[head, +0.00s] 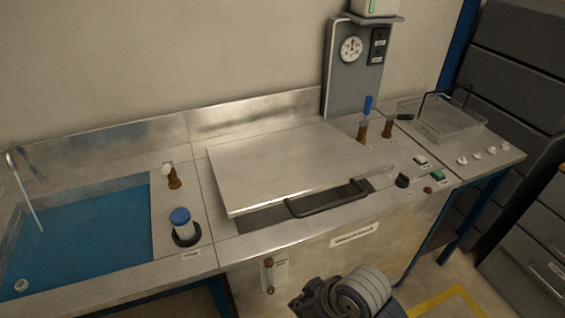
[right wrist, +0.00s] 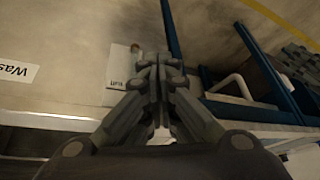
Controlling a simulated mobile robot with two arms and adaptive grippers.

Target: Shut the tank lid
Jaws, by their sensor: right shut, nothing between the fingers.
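The tank lid (head: 290,165) is a wide, flat metal plate on the bench in the head view. Its front edge stands raised above the bench top, with a dark gap (head: 262,219) beneath it, so it is partly open. A black bar handle (head: 328,200) is at the lid's front edge. My right gripper (right wrist: 157,72) is shut and empty in the right wrist view, in front of the bench's front panel. In the head view my right arm shows at the bottom, below and in front of the lid, apart from it. My left gripper is not in view.
A blue-filled sink (head: 85,240) lies left, with a blue-topped cup (head: 181,222) beside it. A wire basket (head: 443,118), blue-handled valve (head: 365,118) and knobs are right. A gauge panel (head: 350,70) stands behind. The labelled front panel (head: 335,250) drops to the floor.

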